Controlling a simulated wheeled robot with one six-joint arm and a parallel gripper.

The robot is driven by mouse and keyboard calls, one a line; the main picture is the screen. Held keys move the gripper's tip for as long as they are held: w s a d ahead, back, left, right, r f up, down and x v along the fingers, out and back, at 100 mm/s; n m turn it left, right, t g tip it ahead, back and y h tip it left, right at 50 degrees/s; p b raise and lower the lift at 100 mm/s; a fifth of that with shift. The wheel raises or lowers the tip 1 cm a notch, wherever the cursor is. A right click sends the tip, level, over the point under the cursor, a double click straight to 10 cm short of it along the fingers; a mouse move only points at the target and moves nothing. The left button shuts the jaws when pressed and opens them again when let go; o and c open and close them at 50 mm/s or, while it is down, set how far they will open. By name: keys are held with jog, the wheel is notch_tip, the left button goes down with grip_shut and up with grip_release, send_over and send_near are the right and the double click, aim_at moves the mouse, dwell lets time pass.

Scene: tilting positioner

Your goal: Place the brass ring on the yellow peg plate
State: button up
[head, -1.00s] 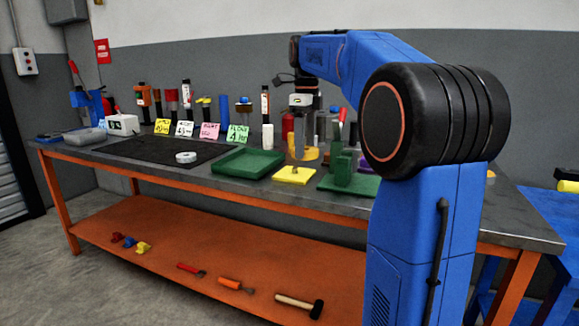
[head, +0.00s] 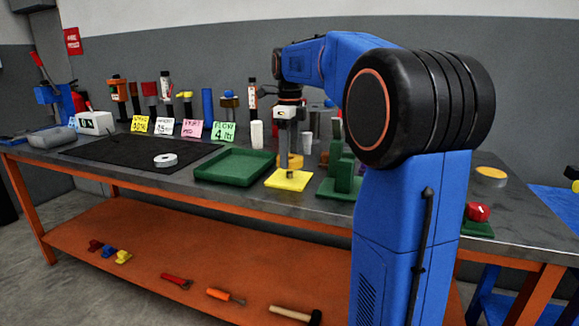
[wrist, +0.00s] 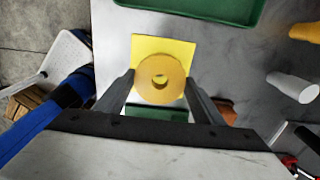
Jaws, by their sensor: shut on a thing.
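The brass ring (wrist: 147,88) is between the two fingers of my gripper (wrist: 160,95) in the wrist view, its flat face toward the camera. My gripper is shut on it. The yellow peg plate (wrist: 148,44) lies under the ring, its far part showing beyond it. Something small shows inside the ring's hole, perhaps the peg; I cannot tell whether the ring is around it. In the head view my gripper (head: 285,172) points straight down over the yellow peg plate (head: 300,181). The ring is hard to make out there.
A green tray (head: 235,167) stands left of the plate, and a green fixture (head: 343,178) stands close on its right. A white cylinder (wrist: 292,87) and a yellow-orange object (wrist: 306,32) stand nearby. A black mat with a white roll (head: 165,160) lies farther left.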

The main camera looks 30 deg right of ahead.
aim_at(290, 172)
jog(key=shift+f, duration=2)
jog(key=shift+f, duration=0.1)
jog(key=o, duration=1.7)
notch_tip(290, 172, up, 12)
jog(key=shift+r, duration=0.1)
jog(key=shift+s, duration=0.1)
